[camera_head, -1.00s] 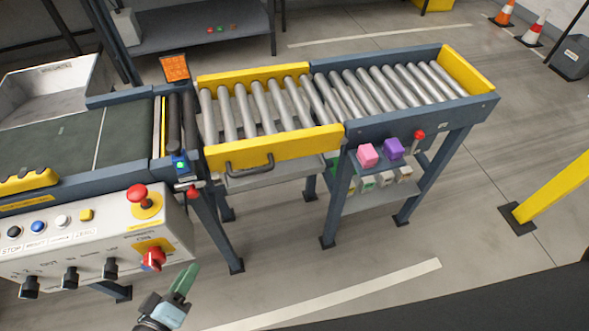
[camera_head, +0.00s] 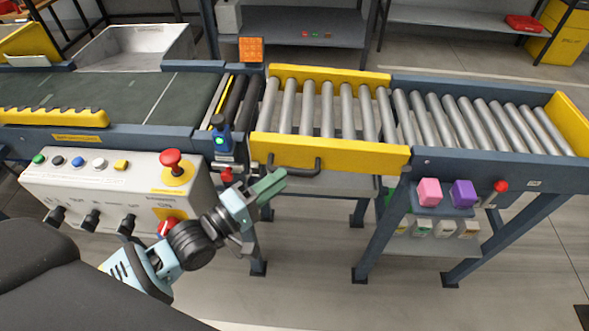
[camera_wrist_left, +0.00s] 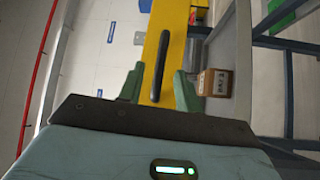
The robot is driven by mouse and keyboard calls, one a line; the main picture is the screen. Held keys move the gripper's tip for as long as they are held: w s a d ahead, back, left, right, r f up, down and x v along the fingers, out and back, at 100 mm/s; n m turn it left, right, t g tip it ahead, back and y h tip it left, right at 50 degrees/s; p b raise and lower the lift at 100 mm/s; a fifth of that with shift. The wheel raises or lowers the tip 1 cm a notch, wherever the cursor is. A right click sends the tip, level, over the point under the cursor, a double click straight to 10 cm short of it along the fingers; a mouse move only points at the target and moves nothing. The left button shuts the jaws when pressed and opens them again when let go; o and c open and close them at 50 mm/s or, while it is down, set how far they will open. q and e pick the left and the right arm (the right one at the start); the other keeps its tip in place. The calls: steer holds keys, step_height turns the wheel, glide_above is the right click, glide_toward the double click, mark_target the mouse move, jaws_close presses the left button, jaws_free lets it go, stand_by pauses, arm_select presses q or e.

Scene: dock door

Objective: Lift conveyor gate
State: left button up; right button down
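The conveyor gate is a roller section with yellow side rails (camera_head: 340,153) in the head view. A dark bar handle (camera_head: 300,170) is fixed to its near rail. The gate lies level, in line with the rollers to its right. My left gripper (camera_head: 272,184) is just left of the handle and close to it. In the left wrist view its green fingers (camera_wrist_left: 159,88) are open, and the handle (camera_wrist_left: 160,66) shows between them against the yellow rail (camera_wrist_left: 168,30). No grip on the handle shows, and the exact depth gap is unclear. My right gripper is not in view.
A control box (camera_head: 115,185) with buttons and knobs stands left of my left gripper. A blue latch-like device (camera_head: 221,138) sits at the gate's left end. Pink (camera_head: 429,191) and purple (camera_head: 463,193) blocks are under the right rollers (camera_head: 480,118). Floor space is open below.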

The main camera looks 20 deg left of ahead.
mark_target(293, 169)
arm_select(q)
steer(key=shift+x, duration=2.55)
steer(key=shift+f, duration=0.1)
steer(key=shift+c, duration=0.2)
jaws_close()
